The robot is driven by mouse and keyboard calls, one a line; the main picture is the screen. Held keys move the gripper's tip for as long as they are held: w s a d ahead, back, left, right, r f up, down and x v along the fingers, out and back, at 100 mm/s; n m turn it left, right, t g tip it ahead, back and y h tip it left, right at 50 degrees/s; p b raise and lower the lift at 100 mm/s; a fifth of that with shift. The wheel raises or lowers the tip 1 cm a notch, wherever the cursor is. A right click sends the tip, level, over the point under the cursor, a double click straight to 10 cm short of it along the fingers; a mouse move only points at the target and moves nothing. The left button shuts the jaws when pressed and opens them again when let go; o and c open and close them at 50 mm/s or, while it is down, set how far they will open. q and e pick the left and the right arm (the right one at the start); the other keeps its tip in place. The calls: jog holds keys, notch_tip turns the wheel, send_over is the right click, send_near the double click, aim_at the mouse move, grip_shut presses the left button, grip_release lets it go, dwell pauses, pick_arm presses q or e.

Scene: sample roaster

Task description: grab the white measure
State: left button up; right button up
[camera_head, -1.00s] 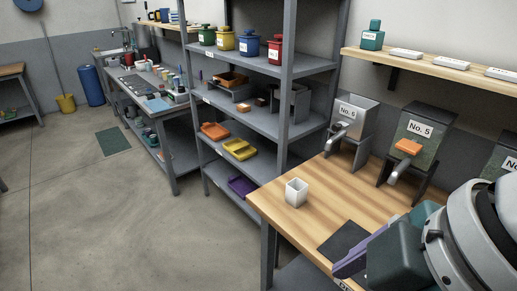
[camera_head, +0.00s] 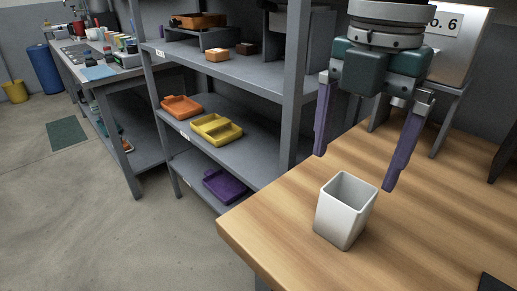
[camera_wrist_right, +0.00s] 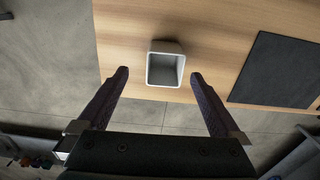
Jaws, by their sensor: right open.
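The white measure (camera_head: 343,212) is a square, open-topped cup standing upright on the wooden table (camera_head: 430,215), close to its left front corner. It looks empty. My right gripper (camera_head: 355,170) hangs above and behind it in the head view, its two purple fingers spread wide and nothing between them. In the right wrist view the measure (camera_wrist_right: 165,66) lies ahead of the fingertips, centred between the two fingers (camera_wrist_right: 160,75) and apart from them. My left gripper is in neither view.
A hopper labelled No. 6 (camera_head: 457,45) stands at the back of the table. A grey shelf rack with an orange tray (camera_head: 182,107), a yellow tray (camera_head: 216,129) and a purple tray (camera_head: 226,184) is to the left. A dark mat (camera_wrist_right: 276,70) lies on the table.

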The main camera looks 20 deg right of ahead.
aim_at(344, 209)
jog(key=f, duration=0.3)
jog(key=shift+s+a, duration=0.1)
jog(key=shift+s, duration=0.3)
notch_tip(344, 209, down, 6)
jog(key=shift+s+r+b, duration=0.1)
jog(key=shift+s+b, duration=0.05)
jog(key=shift+b, duration=0.5)
jog(key=c, duration=1.4)
